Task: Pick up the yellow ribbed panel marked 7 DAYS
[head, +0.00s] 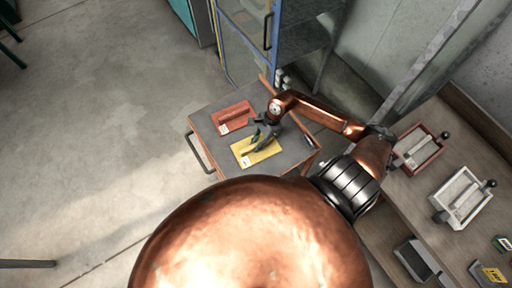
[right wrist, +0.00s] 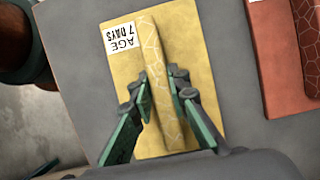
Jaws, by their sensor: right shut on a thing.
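The yellow ribbed panel (head: 265,154) lies on the grey top of a small cart (head: 211,150). In the right wrist view the yellow panel (right wrist: 199,52) carries a white label reading AGE 7 DAYS and a raised rib with pale crack lines along its middle. My right gripper (head: 261,137) is over the panel, pointing down. In the right wrist view its fingers (right wrist: 160,82) stand on both sides of the rib and are shut on it. The panel appears to lie flat on the cart. My left gripper is not in view.
A red ribbed panel (head: 233,116) lies beside the yellow one on the cart. A bench at the right holds a red mould frame (head: 419,150), a white mould frame (head: 461,198) and small trays. A blue-framed cabinet (head: 241,48) stands behind the cart.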

